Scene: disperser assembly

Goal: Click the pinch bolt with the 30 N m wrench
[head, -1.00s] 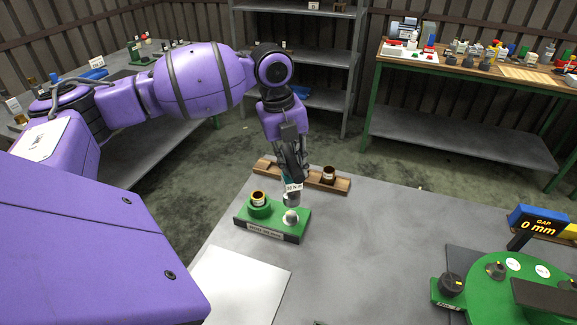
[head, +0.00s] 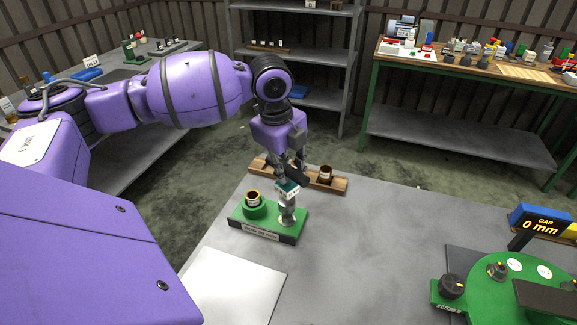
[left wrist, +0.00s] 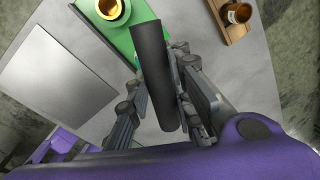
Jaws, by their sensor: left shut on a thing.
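My left gripper (head: 286,172) is shut on the black handle of the wrench (head: 296,175), which has a teal and white label. In the left wrist view the black handle (left wrist: 154,75) lies between the fingers (left wrist: 160,100). In the head view the wrench's lower end is over the silver pinch bolt (head: 288,219) at the right of the green block (head: 270,229). I cannot tell whether it is fully seated, as the parts overlap. A green collar with a brass-rimmed dark cup (head: 253,198) is at the block's left. My right gripper is not in view.
A wooden rack (head: 335,184) with a brown cup (head: 325,173) stands behind the block. A white sheet (head: 235,287) lies in front. At right are a green fixture (head: 478,289) and a gauge reading 0 mm (head: 540,219). The middle of the grey table (head: 370,245) is clear.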

